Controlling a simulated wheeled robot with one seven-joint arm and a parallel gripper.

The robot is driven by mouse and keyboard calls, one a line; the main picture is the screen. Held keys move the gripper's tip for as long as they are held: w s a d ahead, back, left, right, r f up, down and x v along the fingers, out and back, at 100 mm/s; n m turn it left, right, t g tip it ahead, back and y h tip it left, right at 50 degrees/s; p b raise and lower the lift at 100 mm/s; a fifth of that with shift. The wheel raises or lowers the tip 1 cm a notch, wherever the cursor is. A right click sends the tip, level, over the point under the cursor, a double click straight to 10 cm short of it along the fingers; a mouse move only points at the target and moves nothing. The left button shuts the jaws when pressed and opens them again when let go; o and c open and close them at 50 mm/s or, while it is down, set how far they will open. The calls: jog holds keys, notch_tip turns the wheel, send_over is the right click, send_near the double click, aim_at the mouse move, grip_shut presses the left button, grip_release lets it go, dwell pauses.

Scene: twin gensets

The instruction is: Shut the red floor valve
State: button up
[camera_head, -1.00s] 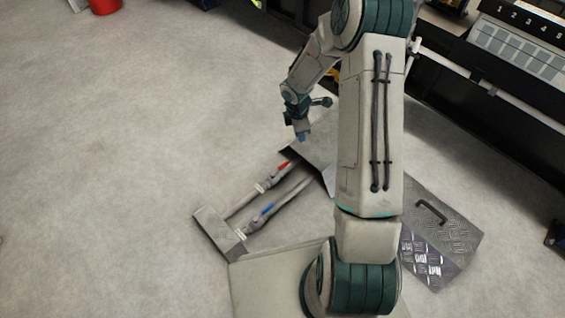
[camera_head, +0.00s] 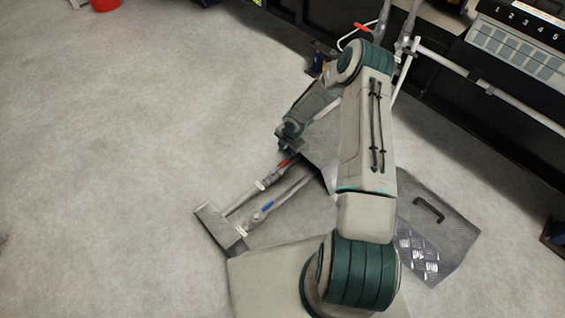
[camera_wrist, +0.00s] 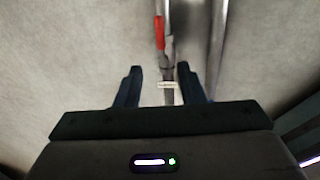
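The red valve handle (camera_head: 283,163) sits on the left of two grey pipes in an open floor recess. In the wrist view the red handle (camera_wrist: 159,32) lies along its pipe, ahead of my fingertips and a little left of centre. My gripper (camera_wrist: 159,68) is open, with the two dark blue fingers apart and nothing between them. A pale tag on the pipe shows just past the gap between the fingers. In the head view my wrist hangs close above the red valve, and the fingers are hard to make out there.
A blue handle (camera_head: 267,206) sits on the neighbouring pipe (camera_head: 290,190). A chequered cover plate with a black handle (camera_head: 429,209) lies to the right. A red bucket (camera_head: 104,4) stands far left. The floor at left is clear.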

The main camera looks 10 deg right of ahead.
aim_at(282, 164)
jog(key=f+b, duration=0.1)
jog(key=f, duration=0.3)
jog(key=w+f+b, duration=0.1)
jog(key=f+b, duration=0.1)
jog(key=f, duration=0.2)
jog(key=w+a+f+b, duration=0.1)
jog(key=f, duration=0.2)
jog(key=shift+a+f+b, duration=0.1)
jog(key=shift+f+b, duration=0.25)
jog(key=shift+f, duration=0.05)
grip_shut()
